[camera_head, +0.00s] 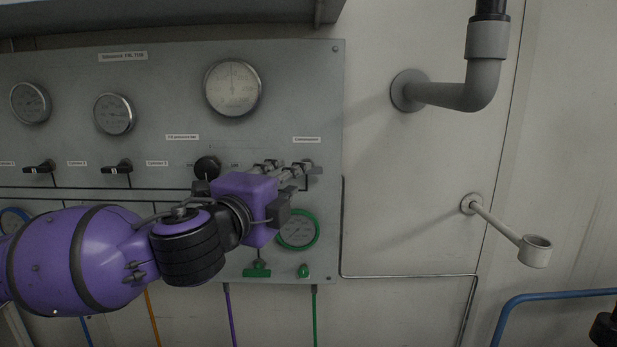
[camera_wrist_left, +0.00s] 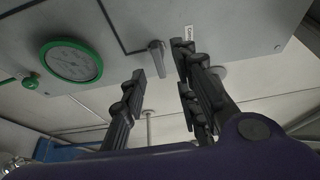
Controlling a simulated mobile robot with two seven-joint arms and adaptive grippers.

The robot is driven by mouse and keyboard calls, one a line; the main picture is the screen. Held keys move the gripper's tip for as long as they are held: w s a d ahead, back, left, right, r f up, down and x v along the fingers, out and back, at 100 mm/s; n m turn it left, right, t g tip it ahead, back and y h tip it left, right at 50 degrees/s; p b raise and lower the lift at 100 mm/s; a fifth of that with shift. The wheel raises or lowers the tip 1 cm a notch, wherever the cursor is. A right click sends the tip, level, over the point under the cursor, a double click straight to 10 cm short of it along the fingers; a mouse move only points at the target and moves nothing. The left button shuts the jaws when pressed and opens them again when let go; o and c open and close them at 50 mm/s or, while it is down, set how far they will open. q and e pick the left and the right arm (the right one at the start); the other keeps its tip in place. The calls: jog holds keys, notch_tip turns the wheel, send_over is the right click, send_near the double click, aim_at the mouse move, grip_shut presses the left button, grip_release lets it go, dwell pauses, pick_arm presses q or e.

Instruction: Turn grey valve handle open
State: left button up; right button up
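The grey valve handle (camera_wrist_left: 156,58) is a small lever on the panel, seen in the left wrist view just ahead of and between the fingertips. In the head view, the grey handle (camera_head: 306,168) is below a white label at the panel's right side, partly hidden by the fingers. My left gripper (camera_head: 286,170) is in front of it; in the left wrist view its fingers (camera_wrist_left: 160,64) are apart, with a gap on both sides of the handle. Contact cannot be told. A dark part at the lower right edge may be my right gripper (camera_head: 606,330), mostly cut off.
The grey panel (camera_head: 185,75) carries several gauges, black handles (camera_head: 118,167) and a black knob (camera_head: 207,167). A green-rimmed gauge (camera_head: 298,230) and green valve (camera_head: 257,269) are close below my left gripper. A grey pipe (camera_head: 450,95) and cup-ended bracket (camera_head: 535,252) project from the right wall.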

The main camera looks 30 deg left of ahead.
pick_arm(q)
jog(key=w+b, duration=0.1)
jog(key=w, duration=0.5)
jog(key=shift+w+f, duration=0.15)
jog(key=shift+w, duration=0.05)
grip_shut()
pick_arm(e)
jog(key=shift+s+d+f, duration=0.15)
jog(key=shift+d+f, duration=0.7)
jog(key=shift+f, duration=0.05)
